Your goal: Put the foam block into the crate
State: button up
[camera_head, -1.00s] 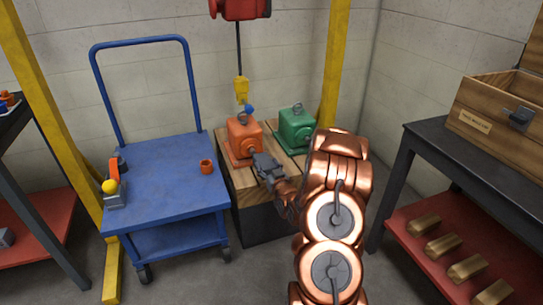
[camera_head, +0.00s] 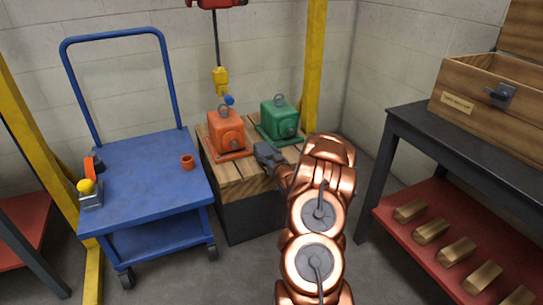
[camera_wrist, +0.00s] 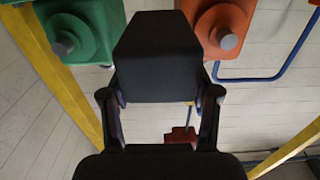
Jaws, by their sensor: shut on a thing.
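The foam block (camera_wrist: 158,55) is a dark charcoal block with bevelled upper corners. It sits between the two fingers of my gripper (camera_wrist: 160,97) in the wrist view, and the fingers are shut on it. In the head view the dark block (camera_head: 268,154) shows at the end of my copper arm, in front of the motors by the wooden-topped stand. My arm partly hides the gripper there. The crate (camera_head: 480,108) is a wooden box with a metal latch and a raised lid. It stands on the dark bench at the right, and its inside is mostly hidden.
An orange motor (camera_head: 226,135) and a green motor (camera_head: 280,118) stand on the wooden-topped stand (camera_head: 228,172). A yellow hoist hook (camera_head: 220,80) hangs above the orange motor. A blue cart (camera_head: 150,190) is at left. The dark bench (camera_head: 440,140) has brass-coloured bars on its red lower shelf.

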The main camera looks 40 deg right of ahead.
aim_at(271, 148)
jog(key=d, duration=0.1)
jog(key=w+d, duration=0.1)
jog(key=w+d+b, duration=0.1)
jog(key=d, duration=0.1)
jog(key=shift+w+f, duration=0.15)
jog(key=shift+f, duration=0.1)
jog(key=shift+w+d, duration=0.35)
jog(key=shift+d, duration=0.2)
notch_tip(271, 148, down, 4)
jog(key=shift+r+b, duration=0.25)
jog(key=shift+b, duration=0.65)
jog(key=o, duration=0.8)
jog(key=shift+f, duration=0.1)
jog(key=shift+o, duration=0.2)
